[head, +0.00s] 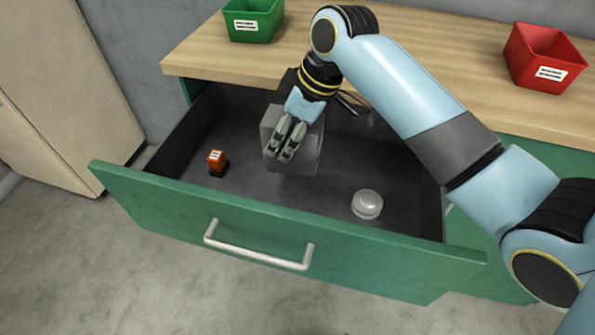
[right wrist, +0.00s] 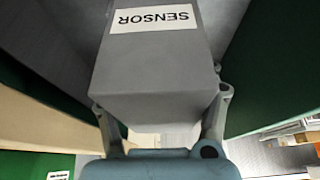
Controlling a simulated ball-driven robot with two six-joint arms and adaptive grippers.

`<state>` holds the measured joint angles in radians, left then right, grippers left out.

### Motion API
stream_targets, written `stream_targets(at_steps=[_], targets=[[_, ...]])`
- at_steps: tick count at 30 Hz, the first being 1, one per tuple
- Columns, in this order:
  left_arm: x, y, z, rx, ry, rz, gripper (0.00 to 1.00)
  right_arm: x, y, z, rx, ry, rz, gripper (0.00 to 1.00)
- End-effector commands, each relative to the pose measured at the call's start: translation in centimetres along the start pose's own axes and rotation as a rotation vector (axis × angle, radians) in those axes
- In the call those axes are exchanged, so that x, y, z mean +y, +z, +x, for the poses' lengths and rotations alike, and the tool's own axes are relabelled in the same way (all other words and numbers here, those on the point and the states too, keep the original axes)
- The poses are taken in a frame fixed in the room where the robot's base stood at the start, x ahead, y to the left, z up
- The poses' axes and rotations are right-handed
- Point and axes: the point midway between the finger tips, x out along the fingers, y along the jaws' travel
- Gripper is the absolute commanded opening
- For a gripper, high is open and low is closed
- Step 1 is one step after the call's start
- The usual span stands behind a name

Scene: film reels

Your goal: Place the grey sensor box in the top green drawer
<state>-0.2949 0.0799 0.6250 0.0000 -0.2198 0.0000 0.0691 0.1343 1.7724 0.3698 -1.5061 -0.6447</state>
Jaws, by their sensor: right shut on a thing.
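The grey sensor box (head: 306,150) is inside the open top green drawer (head: 170,207) in the head view, toward its back middle. My right gripper (head: 285,148) is shut on it from above. In the right wrist view the box (right wrist: 155,65) carries a white SENSOR label, and the fingers of the right gripper (right wrist: 160,110) lie on both its sides. Whether the box touches the drawer floor I cannot tell. My left gripper is not in view.
An orange and black item (head: 217,161) lies left in the drawer, and a round pale item (head: 367,204) lies right front. A green bin (head: 253,22) and a red bin (head: 543,60) stand on the wooden worktop (head: 440,50) above. Drawer floor between is clear.

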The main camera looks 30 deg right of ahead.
Motion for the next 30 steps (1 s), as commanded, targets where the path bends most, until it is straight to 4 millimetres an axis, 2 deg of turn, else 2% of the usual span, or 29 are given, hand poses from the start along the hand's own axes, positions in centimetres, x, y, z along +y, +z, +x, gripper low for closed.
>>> stream_targets(at_steps=[9,14,21,26,27,30], targets=[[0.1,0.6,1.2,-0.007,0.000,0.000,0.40,-0.1,2.2,5.3,-0.002,-0.002,0.001,0.18],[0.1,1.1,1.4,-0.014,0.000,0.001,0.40,-0.1,2.6,6.4,0.000,-0.001,0.000,0.18],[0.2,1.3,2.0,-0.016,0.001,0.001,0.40,-0.1,3.9,9.4,0.000,-0.001,0.000,0.18],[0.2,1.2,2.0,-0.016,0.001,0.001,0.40,-0.1,3.9,9.4,0.000,0.000,0.000,0.18],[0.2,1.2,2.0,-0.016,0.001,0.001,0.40,-0.2,3.9,9.4,-0.001,-0.001,0.000,0.59],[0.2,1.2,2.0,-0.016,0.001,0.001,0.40,-0.2,4.0,9.4,-0.001,-0.001,0.000,0.73]])
